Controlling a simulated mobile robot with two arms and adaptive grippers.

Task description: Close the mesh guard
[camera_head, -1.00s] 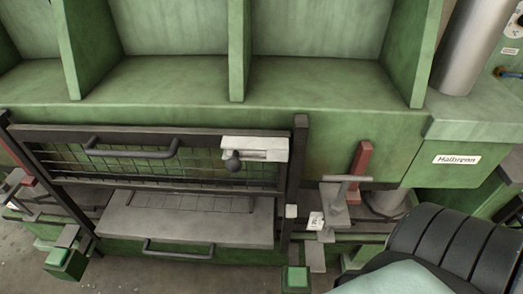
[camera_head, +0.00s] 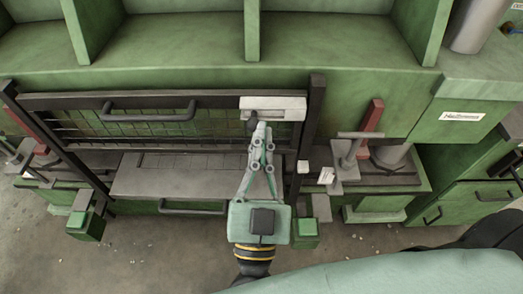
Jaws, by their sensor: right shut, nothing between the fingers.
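The mesh guard (camera_head: 85,126) is a black-framed wire grid on the front of the green machine. It stands raised, with an open gap below it above a grey tray. Its black bar handle (camera_head: 148,116) is on the upper left of the frame. My left gripper is not in view.
The grey tray (camera_head: 150,178) with a lower bar handle (camera_head: 190,209) lies below the guard. Dark posts (camera_head: 312,125) flank it. A red lever (camera_head: 371,120) and grey clamp parts (camera_head: 346,160) stand to the right. Green blocks (camera_head: 84,226) jut out low. Floor in front is clear.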

